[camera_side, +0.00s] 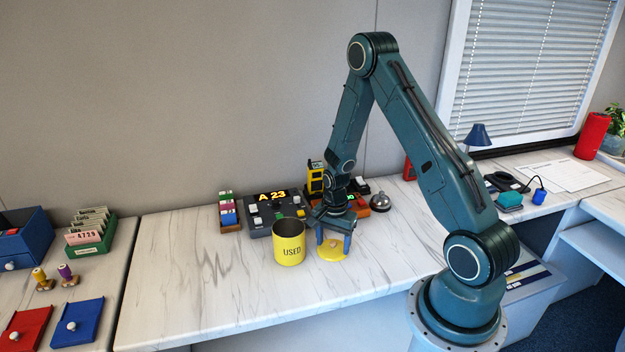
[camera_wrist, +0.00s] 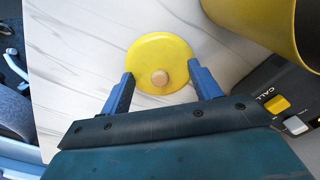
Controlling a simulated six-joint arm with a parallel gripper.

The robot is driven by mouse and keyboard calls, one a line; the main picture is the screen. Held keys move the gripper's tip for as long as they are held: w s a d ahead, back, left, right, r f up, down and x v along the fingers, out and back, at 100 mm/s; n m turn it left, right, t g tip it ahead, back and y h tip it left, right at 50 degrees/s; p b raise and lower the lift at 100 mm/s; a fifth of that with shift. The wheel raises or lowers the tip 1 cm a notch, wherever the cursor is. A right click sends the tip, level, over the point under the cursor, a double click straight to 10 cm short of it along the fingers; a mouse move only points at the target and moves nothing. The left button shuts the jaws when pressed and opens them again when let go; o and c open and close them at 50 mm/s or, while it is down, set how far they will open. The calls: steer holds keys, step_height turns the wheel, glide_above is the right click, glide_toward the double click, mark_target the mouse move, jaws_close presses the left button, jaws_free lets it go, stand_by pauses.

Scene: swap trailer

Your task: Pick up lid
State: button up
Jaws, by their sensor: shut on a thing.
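The lid (camera_side: 332,255) is a flat yellow disc beside the yellow can marked "USED" (camera_side: 289,244), to its right in the side view. In the wrist view the lid (camera_wrist: 160,56) shows a round light-wood knob. My gripper (camera_side: 333,243) points down over it, its two blue fingers at opposite edges of the disc. The fingers (camera_wrist: 162,72) are shut on the lid across its width. The lid is at or very near the marble-patterned tabletop; I cannot tell if it touches. The can is open at the top and stands upright.
A dark panel with keys and an "A 23" display (camera_side: 273,205) stands behind the can. A call bell (camera_side: 380,201) is behind right of my gripper. A green card box (camera_side: 91,234) and a blue tray (camera_side: 78,322) are far left.

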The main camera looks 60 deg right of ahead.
mark_target(333, 242)
steer(key=shift+f, duration=0.15)
steer(key=shift+r, duration=0.5)
jaws_close()
step_height(333, 242, up, 19)
stand_by(0.3)
stand_by(0.6)
steer(key=w+a+f+n, duration=0.2)
steer(key=w+a+n, duration=0.5)
steer(key=n, duration=1)
steer(key=w, duration=0.2)
steer(key=shift+w+a+n, duration=0.2)
steer(key=shift+w+n, duration=0.1)
steer(key=shift+n, duration=0.1)
